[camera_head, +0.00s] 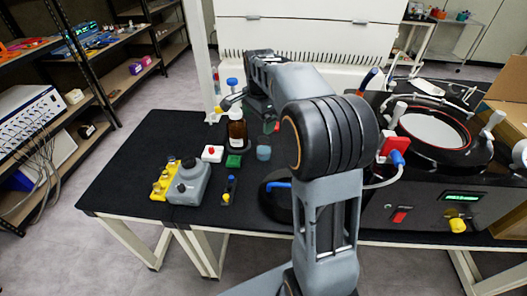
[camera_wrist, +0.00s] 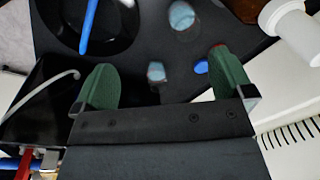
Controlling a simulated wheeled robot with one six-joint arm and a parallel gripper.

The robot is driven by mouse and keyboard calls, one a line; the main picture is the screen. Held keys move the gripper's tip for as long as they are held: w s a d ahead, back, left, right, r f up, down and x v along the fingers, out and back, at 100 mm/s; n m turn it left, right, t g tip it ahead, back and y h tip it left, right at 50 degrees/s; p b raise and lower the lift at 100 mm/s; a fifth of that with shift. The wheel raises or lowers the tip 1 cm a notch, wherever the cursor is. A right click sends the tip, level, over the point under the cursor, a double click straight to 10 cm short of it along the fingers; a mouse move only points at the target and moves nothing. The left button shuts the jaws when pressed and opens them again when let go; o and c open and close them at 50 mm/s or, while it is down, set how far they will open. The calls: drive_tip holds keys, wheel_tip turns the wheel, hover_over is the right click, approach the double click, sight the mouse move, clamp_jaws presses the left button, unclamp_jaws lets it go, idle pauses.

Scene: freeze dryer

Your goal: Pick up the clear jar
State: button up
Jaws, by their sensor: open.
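A small clear jar (camera_head: 263,151) with a bluish look stands on the black bench top, just right of the brown bottle. In the wrist view a round, pale-blue clear vessel (camera_wrist: 182,16) shows near the top edge, seemingly this jar. A second, smaller clear piece (camera_wrist: 156,71) appears between my fingers; I cannot tell what it is. My gripper (camera_wrist: 162,60) is open, its two green fingers wide apart with nothing held. In the head view my arm hides most of the gripper, which is behind the jar.
A brown bottle (camera_head: 237,130) with a white cap stands close left of the jar. A black round dish (camera_head: 276,205) with a blue handle lies nearer. The freeze dryer (camera_head: 431,180) fills the right side. The bench's left front (camera_head: 128,180) is clear.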

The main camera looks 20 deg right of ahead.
sight(265, 139)
drive_tip(key=w+d+f+m+g, duration=0.1)
drive_tip(key=w+d+f+m, duration=0.45)
drive_tip(key=w+m, duration=0.2)
drive_tip(key=f, duration=0.8)
drive_tip(key=shift+w+d+b, duration=0.1)
drive_tip(key=shift+w+b, duration=0.15)
drive_tip(key=shift+b, duration=0.15)
drive_tip(key=shift+f+p, duration=0.3)
drive_tip(key=shift+f, duration=2.85)
drive_tip(key=c, duration=1.1)
drive_tip(key=shift+r, duration=0.1)
drive_tip(key=shift+c, duration=0.2)
